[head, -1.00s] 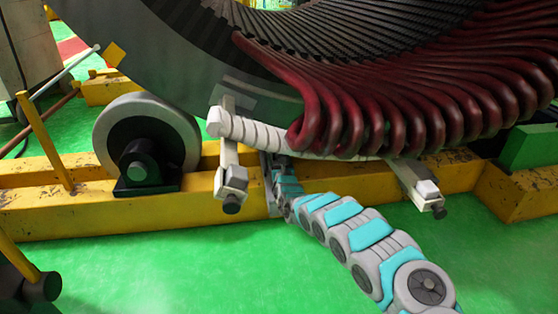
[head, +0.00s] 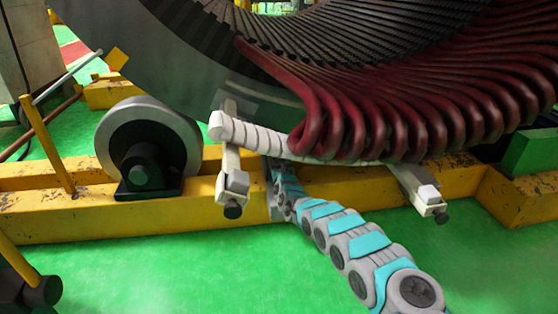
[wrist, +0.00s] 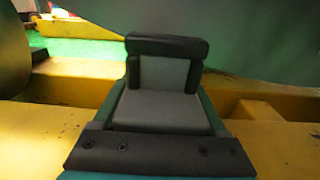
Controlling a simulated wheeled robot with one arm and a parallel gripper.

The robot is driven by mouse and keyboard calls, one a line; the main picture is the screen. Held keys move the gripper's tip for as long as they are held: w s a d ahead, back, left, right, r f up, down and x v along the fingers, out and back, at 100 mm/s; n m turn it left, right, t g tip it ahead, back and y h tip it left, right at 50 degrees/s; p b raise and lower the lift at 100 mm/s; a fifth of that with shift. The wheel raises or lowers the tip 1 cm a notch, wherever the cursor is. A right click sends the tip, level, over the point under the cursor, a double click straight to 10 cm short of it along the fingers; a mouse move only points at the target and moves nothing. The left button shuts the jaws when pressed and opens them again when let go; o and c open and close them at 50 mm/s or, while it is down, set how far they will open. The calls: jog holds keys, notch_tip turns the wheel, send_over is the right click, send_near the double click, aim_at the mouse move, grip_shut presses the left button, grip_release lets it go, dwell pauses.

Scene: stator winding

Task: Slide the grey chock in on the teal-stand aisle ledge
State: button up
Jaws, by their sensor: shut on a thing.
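In the wrist view a pale grey block, which I take for the grey chock (wrist: 163,108), is in the middle, with a raised upright part at its far end. Dark pieces border that upright part at the left, right and top. My gripper (wrist: 164,75) is shut on it. In the head view my arm reaches under the stator beside the yellow beam, and the gripper and chock are hidden behind the white-wrapped bar. I cannot make out the teal-stand ledge for certain in either view.
The yellow beam (head: 120,222) runs across under the stator (head: 170,70). A roller (head: 150,150) stands left of my arm. White clamps (head: 233,175) hold the wrapped bar (head: 260,137) close above the arm. Red coils (head: 430,115) hang at right. Green floor lies clear in front.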

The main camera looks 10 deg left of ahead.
jog(key=shift+w, duration=0.45)
jog(key=shift+w+a+r, duration=0.15)
jog(key=shift+w+a, duration=0.1)
jog(key=shift+w, duration=0.35)
jog(key=o, duration=1.5)
